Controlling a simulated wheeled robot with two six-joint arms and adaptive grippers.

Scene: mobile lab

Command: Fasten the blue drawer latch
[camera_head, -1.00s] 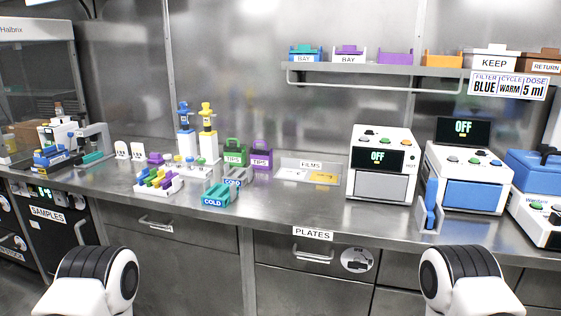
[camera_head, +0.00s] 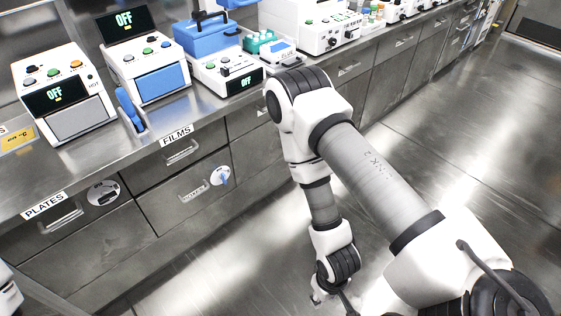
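The blue drawer latch (camera_head: 222,177) is a small blue piece on a round white plate, on the front of a lower drawer (camera_head: 190,198) beneath the FILMS drawer. Its exact turn is too small to tell. My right arm hangs to the right of it, over the floor. The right gripper (camera_head: 325,294) is at the bottom of the view, well below and to the right of the latch and apart from it. Its fingers are too small and partly hidden to judge. My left gripper is not in view; only a white piece of that arm shows at the left edge.
A second round latch plate (camera_head: 103,192) sits near the PLATES drawer handle (camera_head: 62,216). The FILMS drawer handle (camera_head: 182,152) juts out above the blue latch. Devices with OFF displays stand on the steel counter (camera_head: 150,148). The floor (camera_head: 250,240) before the drawers is clear.

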